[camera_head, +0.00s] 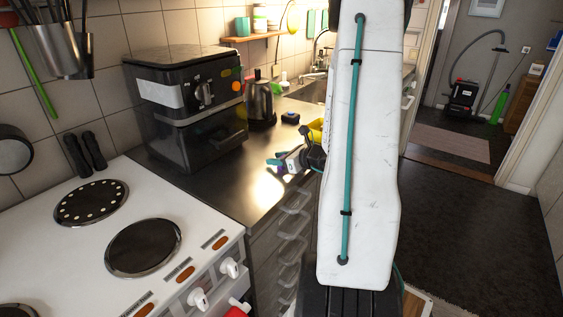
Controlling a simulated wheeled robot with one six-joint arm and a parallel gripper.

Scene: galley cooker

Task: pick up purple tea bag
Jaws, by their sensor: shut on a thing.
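My gripper (278,165) is small in view, over the dark counter just left of my large white arm link. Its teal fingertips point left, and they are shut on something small. A small purple patch, the purple tea bag (281,170), shows at the fingertips. It is mostly hidden by the fingers, and I cannot tell whether it touches the counter.
A black air fryer (190,105) stands left of my gripper, with a kettle (260,101) behind it. A small dark blue item (290,117) lies near the sink (312,92). The white cooker (190,235) fills the lower left. The counter front is clear.

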